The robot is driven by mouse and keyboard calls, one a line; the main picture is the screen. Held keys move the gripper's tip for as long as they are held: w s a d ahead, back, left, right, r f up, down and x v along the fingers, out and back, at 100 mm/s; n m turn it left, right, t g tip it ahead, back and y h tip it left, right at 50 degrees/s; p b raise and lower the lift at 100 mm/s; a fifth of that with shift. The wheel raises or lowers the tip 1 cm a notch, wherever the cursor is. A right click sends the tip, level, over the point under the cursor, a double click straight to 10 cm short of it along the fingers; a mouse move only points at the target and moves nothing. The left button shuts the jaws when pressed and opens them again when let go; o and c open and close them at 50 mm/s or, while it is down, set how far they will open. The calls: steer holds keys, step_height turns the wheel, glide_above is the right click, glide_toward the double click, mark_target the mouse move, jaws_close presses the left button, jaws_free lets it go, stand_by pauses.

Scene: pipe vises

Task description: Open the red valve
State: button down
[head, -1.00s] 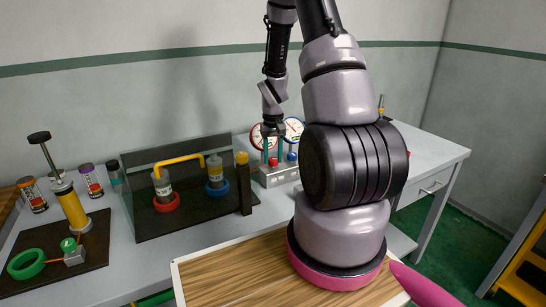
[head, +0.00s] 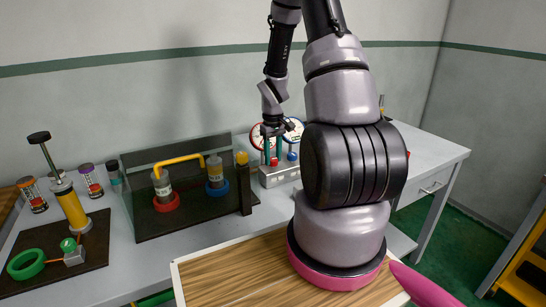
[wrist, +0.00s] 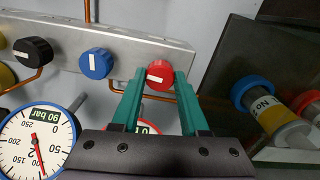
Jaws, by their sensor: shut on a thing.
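The red valve (wrist: 159,75) is a round red knob with a white mark line, on a metal manifold block (wrist: 135,50) in the wrist view. My gripper (wrist: 160,82) has its two green fingers on either side of the red knob and is shut on it. In the head view the red knob (head: 274,162) shows small on the manifold block (head: 278,177), with my gripper (head: 273,152) right above it. The red-rimmed gauge (wrist: 146,127) is mostly hidden behind my gripper in the wrist view.
A blue knob (wrist: 96,63) and a black knob (wrist: 33,51) sit beside the red one. A blue-rimmed gauge (wrist: 38,143) stands close to my gripper. A dark panel with a blue-ringed canister (head: 216,178) and a red-ringed canister (head: 164,190) stands left of the manifold.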

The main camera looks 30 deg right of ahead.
mark_target(273, 159)
steer(key=shift+c, duration=2.1)
jaws_free()
step_height(273, 159, up, 11)
